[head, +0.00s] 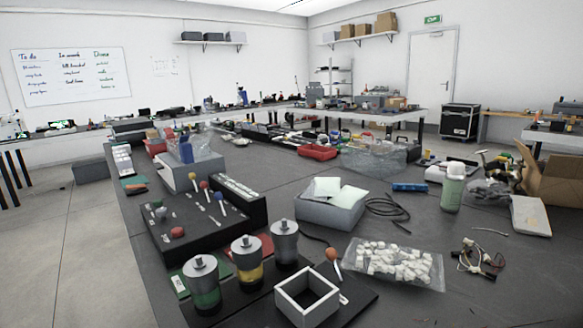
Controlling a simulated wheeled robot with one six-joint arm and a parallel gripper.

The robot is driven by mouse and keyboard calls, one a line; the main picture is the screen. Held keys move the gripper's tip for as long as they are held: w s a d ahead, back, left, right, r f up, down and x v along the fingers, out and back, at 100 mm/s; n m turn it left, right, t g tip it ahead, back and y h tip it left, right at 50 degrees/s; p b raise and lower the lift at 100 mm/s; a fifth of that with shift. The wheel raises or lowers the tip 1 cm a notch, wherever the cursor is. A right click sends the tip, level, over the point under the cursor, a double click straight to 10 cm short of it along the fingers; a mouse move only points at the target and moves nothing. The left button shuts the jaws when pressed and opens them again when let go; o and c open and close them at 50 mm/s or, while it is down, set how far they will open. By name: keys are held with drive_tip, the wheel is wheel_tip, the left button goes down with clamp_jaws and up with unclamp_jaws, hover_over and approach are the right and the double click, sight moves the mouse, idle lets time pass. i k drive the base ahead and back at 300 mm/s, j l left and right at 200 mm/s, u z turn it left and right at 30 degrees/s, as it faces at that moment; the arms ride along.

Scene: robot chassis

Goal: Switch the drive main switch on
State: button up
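A dark control panel (160,250) lies on the left part of the grey workbench. It carries a red round knob (177,232), a grey knob (160,212) and several thin levers with coloured ball tips, among them an orange-red one (203,184) and a blue one (222,195). Small silver toggles also show on it. I cannot tell which of these, if any, is the drive main switch, or its position. My gripper is not in view.
Three grey-capped cylinders, one with a yellow band (247,273), stand in front of the panel. A white open square frame (307,296), a bag of white pieces (394,263), a grey box (331,211) and a green bottle (452,190) stand on the workbench (290,170).

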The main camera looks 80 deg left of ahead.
sight(192, 176)
drive_tip(key=u, duration=2.95)
drive_tip(key=i+j+u, duration=0.15)
drive_tip(key=i, duration=0.35)
drive_tip(key=i+j+u, duration=0.2)
drive_tip(key=i, duration=0.3)
